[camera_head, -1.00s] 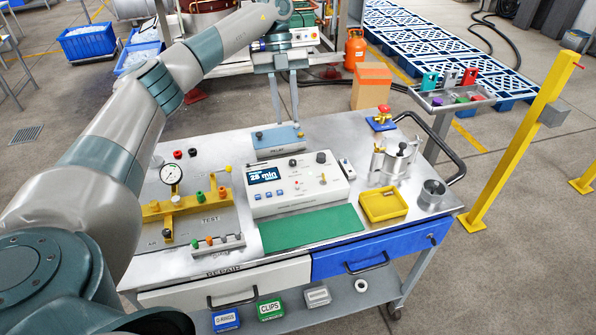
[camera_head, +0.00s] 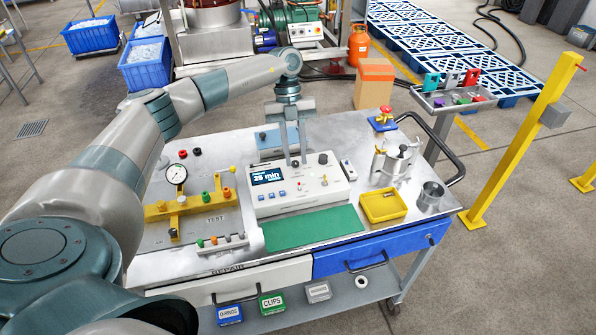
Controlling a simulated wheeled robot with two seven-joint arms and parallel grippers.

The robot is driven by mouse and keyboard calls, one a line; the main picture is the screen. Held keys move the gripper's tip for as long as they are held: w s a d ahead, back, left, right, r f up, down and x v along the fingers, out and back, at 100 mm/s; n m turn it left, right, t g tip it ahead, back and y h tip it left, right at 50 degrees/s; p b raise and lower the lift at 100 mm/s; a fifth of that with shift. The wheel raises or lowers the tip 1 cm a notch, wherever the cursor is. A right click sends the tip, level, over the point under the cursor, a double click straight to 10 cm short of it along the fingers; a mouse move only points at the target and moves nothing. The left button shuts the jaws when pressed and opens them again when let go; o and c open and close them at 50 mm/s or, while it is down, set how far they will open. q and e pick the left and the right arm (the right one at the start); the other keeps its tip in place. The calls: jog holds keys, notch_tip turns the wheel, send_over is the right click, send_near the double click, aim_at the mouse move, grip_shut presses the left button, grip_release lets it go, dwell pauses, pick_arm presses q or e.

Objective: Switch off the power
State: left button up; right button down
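The white control box (camera_head: 285,205) stands on the metal cart, with a lit display (camera_head: 267,176) reading about 25 min and blue buttons below it. A dark round knob (camera_head: 323,159) sits at its back right, and a small toggle switch (camera_head: 324,181) stands on the right of its top. My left gripper (camera_head: 296,163) points down at the box's back part, right of the display. Its two thin fingers are apart with a narrow gap and nothing seen between them. I cannot tell whether the tips touch the box. My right gripper is not in view.
A green mat (camera_head: 312,228) lies in front of the box. A red-topped emergency button (camera_head: 385,112) is at the back right. A blue-topped unit (camera_head: 268,142) stands behind.

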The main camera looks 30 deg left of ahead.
pick_arm(q)
jog(key=p, duration=0.2)
send_over(298, 186)
jog(key=f, duration=0.4)
jog(key=shift+w+a+f, duration=0.2)
jog(key=shift+a+f, duration=0.05)
jog(key=shift+f, duration=0.1)
jog(key=shift+x, duration=0.8)
grip_shut()
